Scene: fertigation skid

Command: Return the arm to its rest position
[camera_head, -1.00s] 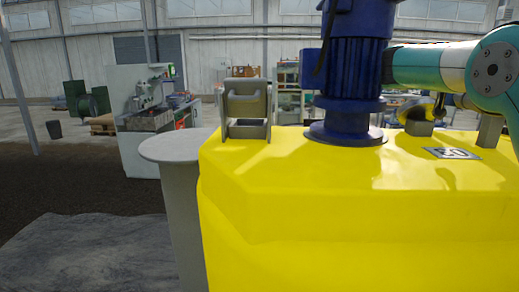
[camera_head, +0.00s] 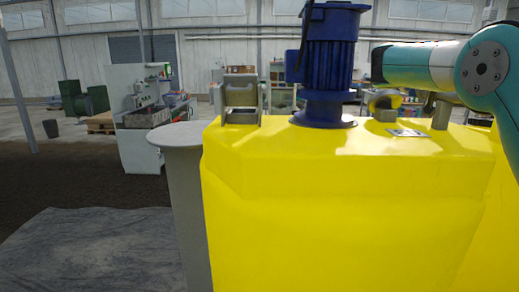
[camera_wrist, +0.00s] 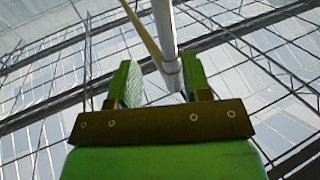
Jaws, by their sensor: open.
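My gripper (camera_wrist: 160,78) is open in the wrist view, its two green fingers apart on a dark crossbar. It points up toward the roof, with nothing held. A pale grey pole (camera_wrist: 168,40) and a thin yellowish strip show beyond the fingers; I cannot tell how far off they are. In the head view my teal and white arm (camera_head: 440,65) reaches in from the right, above the yellow tank (camera_head: 330,215). Its near end stops to the right of the blue motor (camera_head: 328,65). My gripper's fingers cannot be made out there.
A grey hinged bracket (camera_head: 241,100) and a marker plate (camera_head: 407,133) sit on the tank top. A grey round-topped pedestal (camera_head: 185,200) stands left of the tank. A machine bench (camera_head: 140,115) is further back.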

